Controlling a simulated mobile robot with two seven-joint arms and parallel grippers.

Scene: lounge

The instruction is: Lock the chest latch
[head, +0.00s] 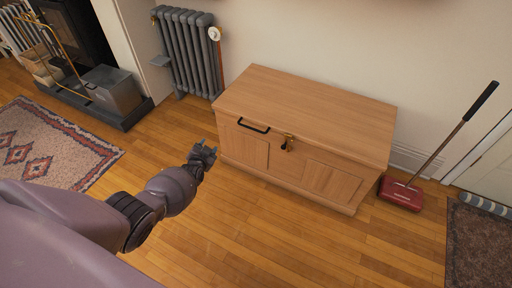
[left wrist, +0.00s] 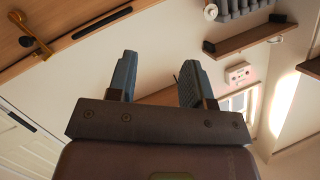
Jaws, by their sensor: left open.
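The wooden chest (head: 320,100) stands against the wall with its lid down. The brass latch (head: 289,140) is at the middle of its front, just below the lid edge, with a small dark piece beside it. Whether it is fastened is too small to tell. A black handle (head: 254,126) is left of the latch. In the left wrist view the brass latch (left wrist: 36,36) and the black handle (left wrist: 102,23) show at upper left. My left gripper (head: 206,150) is open and empty, left of the chest's front and apart from it; its fingers show in the wrist view (left wrist: 157,80). My right gripper is out of view.
A grey radiator (head: 188,50) stands behind the chest's left end. A red sweeper (head: 402,193) with a long handle is at its right end. A patterned rug (head: 50,145) lies at left and a brown mat (head: 478,245) at right. The wooden floor before the chest is clear.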

